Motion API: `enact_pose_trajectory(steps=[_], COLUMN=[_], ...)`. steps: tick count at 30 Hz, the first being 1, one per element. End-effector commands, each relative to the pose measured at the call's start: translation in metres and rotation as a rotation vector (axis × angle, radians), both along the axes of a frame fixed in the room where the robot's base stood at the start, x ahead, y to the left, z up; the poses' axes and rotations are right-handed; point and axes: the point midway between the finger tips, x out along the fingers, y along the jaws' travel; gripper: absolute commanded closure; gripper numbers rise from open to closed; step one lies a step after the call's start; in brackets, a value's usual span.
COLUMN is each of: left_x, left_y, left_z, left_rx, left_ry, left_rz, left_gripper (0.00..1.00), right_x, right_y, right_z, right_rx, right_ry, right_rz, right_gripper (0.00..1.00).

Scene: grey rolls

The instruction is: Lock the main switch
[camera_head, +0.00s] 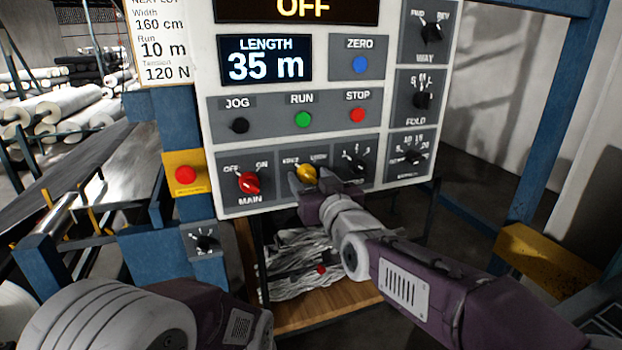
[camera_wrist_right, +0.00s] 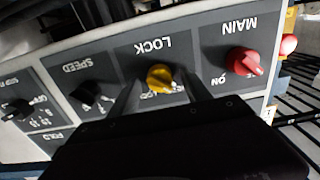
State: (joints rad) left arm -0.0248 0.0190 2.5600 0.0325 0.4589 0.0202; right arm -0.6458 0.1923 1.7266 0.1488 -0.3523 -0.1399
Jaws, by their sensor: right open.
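The red MAIN knob (camera_head: 249,183) sits low on the panel between OFF and ON marks; its pale mark appears to face OFF. It also shows in the right wrist view (camera_wrist_right: 243,62). The yellow LOCK knob (camera_head: 307,173) is just right of it and shows in the right wrist view (camera_wrist_right: 160,78); its small position labels are hard to read. My right gripper (camera_head: 304,181) is open at the yellow knob, one finger on each side of it. I cannot tell whether the fingers touch it. My left gripper is out of view.
The panel (camera_head: 202,60) reads OFF at the top and LENGTH 35 m. A dark SPEED knob (camera_wrist_right: 90,92) sits beside the LOCK knob. A red button on a yellow plate (camera_head: 185,175) is at the panel's left. A wooden shelf (camera_head: 330,305) lies below.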

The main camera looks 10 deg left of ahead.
Motion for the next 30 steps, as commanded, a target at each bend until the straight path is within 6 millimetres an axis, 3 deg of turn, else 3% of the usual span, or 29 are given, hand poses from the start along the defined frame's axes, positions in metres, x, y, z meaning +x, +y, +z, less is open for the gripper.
enact_pose_trajectory(steps=[1,6,7,17,30], left_x=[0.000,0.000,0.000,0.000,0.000], left_y=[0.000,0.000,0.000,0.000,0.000], left_z=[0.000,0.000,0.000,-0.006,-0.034], left_rx=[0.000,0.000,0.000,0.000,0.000], left_ry=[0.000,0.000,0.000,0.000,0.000], left_rz=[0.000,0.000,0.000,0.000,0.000], left_gripper=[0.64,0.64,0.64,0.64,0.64], right_x=[0.000,0.000,0.000,0.000,0.000], right_y=[0.000,0.000,0.000,0.000,0.000], right_z=[0.000,0.000,0.000,-0.002,-0.004], right_rx=[0.000,0.000,0.000,0.040,0.330], right_ry=[0.000,0.000,0.000,0.030,0.223], right_rz=[0.000,0.000,0.000,0.000,0.000], right_gripper=[0.49,0.96,1.00,1.00,1.00])
